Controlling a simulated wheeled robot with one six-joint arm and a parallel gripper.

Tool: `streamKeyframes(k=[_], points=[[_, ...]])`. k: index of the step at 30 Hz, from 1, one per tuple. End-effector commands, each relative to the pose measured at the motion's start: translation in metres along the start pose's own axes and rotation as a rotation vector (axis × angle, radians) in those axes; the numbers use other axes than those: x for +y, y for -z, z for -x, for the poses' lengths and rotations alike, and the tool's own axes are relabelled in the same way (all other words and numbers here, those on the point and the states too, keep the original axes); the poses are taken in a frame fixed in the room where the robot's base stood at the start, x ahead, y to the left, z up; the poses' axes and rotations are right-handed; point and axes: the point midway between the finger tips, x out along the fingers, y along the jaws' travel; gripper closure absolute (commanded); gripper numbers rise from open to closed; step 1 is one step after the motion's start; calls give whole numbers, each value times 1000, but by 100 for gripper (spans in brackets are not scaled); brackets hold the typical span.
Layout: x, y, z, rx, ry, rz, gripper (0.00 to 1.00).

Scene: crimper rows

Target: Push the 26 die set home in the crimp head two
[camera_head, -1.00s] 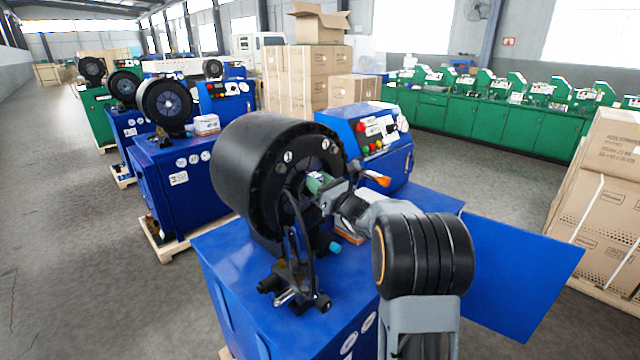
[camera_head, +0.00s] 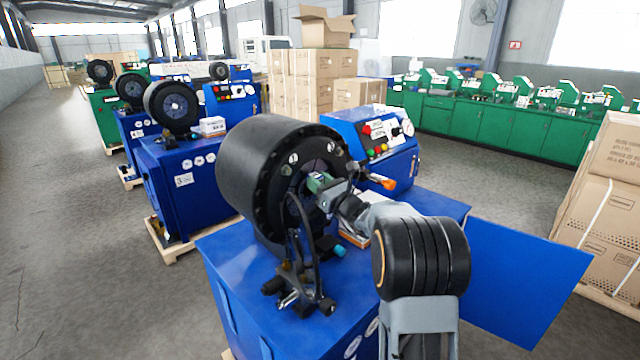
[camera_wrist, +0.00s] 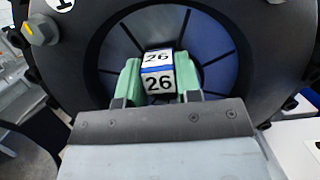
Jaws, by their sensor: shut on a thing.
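My gripper (camera_wrist: 158,88) has green fingers and is shut on a die set (camera_wrist: 158,70), a white block with a blue band and the number 26 on two faces. In the wrist view the block is in front of the middle of the crimp head's round face (camera_wrist: 100,58), which has radial slots. How deep the block sits is hidden. In the head view the crimp head (camera_head: 258,170) is a large black drum on a blue machine, and my gripper (camera_head: 320,184) is at its centre. No number two shows on this head.
Similar machines (camera_head: 172,105) line up at the left. Cartons (camera_head: 605,200) stand at the right. The left aisle is clear.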

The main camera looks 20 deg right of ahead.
Motion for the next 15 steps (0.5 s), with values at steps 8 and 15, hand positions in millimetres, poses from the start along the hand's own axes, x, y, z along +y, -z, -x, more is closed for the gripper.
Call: streamKeyframes(k=[8,15], points=[[0,-4,-7,-11,-2,4,100],[0,-3,-8,-9,-1,3,59]])
